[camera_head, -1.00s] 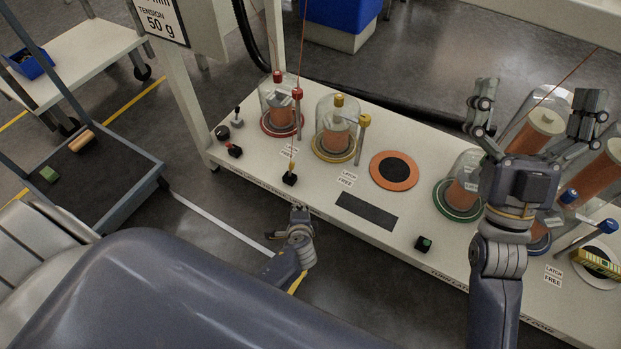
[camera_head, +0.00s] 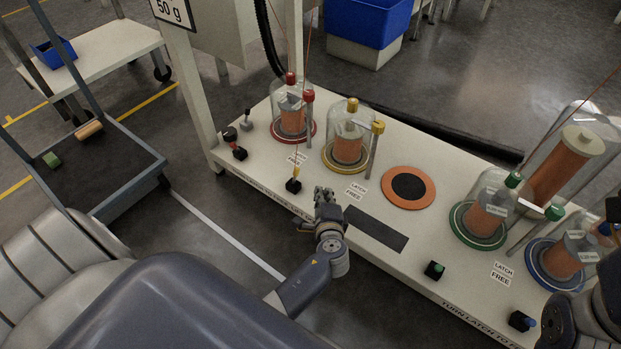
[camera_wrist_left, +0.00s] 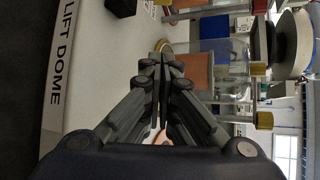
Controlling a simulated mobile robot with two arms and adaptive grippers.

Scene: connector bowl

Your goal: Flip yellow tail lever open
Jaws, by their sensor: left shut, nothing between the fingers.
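The yellow tail lever (camera_head: 296,171) stands up from a small black base (camera_head: 293,186) near the front edge of the bench, in front of the red and yellow domes. My left gripper (camera_head: 324,192) is shut and empty, just right of and in front of the lever, apart from it. In the left wrist view its fingers (camera_wrist_left: 161,62) meet and point along the bench towards a dome with an orange spool; a black block (camera_wrist_left: 121,6) shows at the top edge. My right arm shows only in part at the lower right of the head view; its jaw state is unclear.
The red-knobbed dome (camera_head: 292,112) and yellow-knobbed dome (camera_head: 347,139) stand behind the lever with latch posts beside them. An orange ring with a black disc (camera_head: 407,187) and a dark strip (camera_head: 375,229) lie to the right. The green-knobbed dome (camera_head: 484,210) is farther right.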

